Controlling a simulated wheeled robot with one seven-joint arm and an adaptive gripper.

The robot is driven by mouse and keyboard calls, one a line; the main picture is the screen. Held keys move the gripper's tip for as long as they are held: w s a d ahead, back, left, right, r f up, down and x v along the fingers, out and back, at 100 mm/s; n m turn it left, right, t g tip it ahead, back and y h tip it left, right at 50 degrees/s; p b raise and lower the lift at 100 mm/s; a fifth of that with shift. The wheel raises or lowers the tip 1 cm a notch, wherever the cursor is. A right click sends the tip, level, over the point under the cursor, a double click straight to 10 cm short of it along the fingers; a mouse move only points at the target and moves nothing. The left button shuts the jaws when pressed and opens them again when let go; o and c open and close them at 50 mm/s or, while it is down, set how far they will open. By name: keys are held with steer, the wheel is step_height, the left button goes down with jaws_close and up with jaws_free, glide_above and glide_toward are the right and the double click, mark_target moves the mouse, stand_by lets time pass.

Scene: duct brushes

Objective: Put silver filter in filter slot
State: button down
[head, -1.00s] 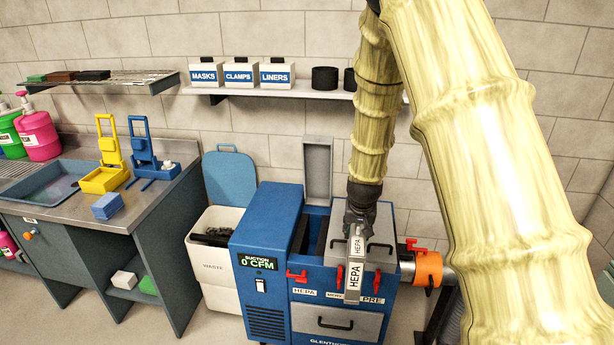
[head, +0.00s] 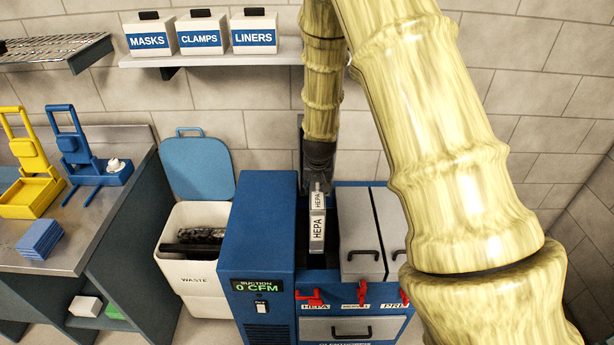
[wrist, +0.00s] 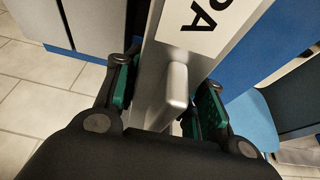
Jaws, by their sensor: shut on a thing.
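The silver filter (head: 317,243) is a slim upright box labelled HEPA. My gripper (head: 318,187) is shut on its top handle, which shows between the green finger pads in the wrist view (wrist: 176,88). The filter hangs over the left bay of the blue suction machine (head: 265,215), above the HEPA label (head: 315,307). This filter slot (head: 303,235) is dark and open between the blue housing and the grey lids. The filter hides much of it, and I cannot tell whether its lower end is inside.
Two closed grey lids (head: 358,235) with black handles lie right of the slot. Red latches (head: 312,297) line the front edge. A waste bin (head: 190,260) stands left of the machine. A shelf with labelled boxes (head: 200,35) is on the wall behind.

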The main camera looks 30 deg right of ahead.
steer(key=f+b, duration=0.1)
steer(key=s+f+b, duration=0.1)
steer(key=f+b, duration=0.1)
steer(key=shift+a+f, duration=0.1)
steer(key=shift+f, duration=0.05)
stand_by(1.1)
